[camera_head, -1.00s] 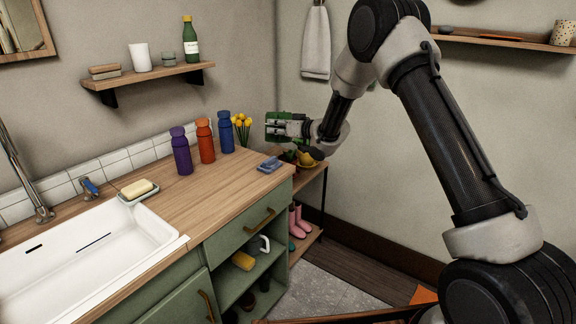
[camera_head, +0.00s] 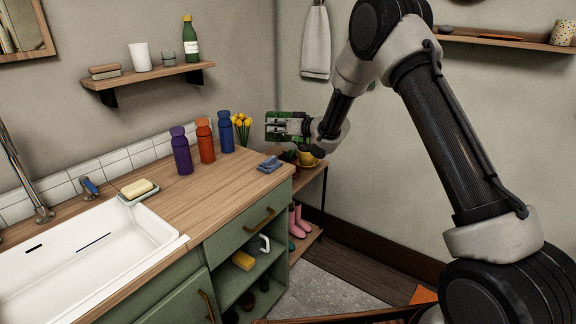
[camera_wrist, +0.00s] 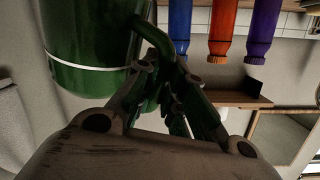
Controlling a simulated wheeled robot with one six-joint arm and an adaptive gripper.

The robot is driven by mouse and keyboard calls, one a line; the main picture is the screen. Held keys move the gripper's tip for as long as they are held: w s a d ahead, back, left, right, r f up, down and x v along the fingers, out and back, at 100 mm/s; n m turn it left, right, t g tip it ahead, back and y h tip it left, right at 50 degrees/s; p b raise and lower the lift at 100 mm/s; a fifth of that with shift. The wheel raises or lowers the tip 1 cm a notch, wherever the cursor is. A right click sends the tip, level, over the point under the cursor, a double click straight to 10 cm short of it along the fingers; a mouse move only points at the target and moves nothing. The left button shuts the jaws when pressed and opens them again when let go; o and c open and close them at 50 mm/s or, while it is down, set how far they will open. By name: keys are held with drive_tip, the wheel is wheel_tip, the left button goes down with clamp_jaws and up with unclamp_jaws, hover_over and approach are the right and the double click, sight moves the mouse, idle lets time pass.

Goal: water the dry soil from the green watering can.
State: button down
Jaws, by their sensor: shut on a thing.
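My gripper (camera_head: 284,128) is held out above the low wooden stand beyond the counter's far end. It is shut on the handle of the green watering can (camera_wrist: 88,45), whose body fills the upper left of the wrist view. In the head view my gripper hides most of the can, and its spout cannot be made out. The fingers (camera_wrist: 168,78) close around the curved green handle in the wrist view. Below my gripper, a yellow pot (camera_head: 308,159) stands on the stand, partly covered by my wrist. The dry soil cannot be made out.
Purple (camera_head: 181,152), orange (camera_head: 205,142) and blue (camera_head: 225,133) bottles stand on the counter (camera_head: 195,205), with yellow flowers (camera_head: 242,126) behind. A folded blue cloth (camera_head: 270,163) lies near its right end. Pink boots (camera_head: 299,221) are on the lower shelf.

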drive_tip(key=shift+w, duration=0.2)
idle(1.8)
drive_tip(key=shift+f, duration=0.1)
idle(0.6)
drive_tip(key=shift+s+f+n+t, duration=0.35)
drive_tip(key=shift+f+n+t, duration=0.05)
drive_tip(key=shift+f+n, duration=0.1)
drive_tip(key=shift+f+n+t+y, duration=0.4)
drive_tip(key=shift+f+n, duration=0.3)
drive_tip(key=shift+f, duration=0.1)
drive_tip(key=shift+n, duration=0.3)
drive_tip(key=shift+r, duration=2.45)
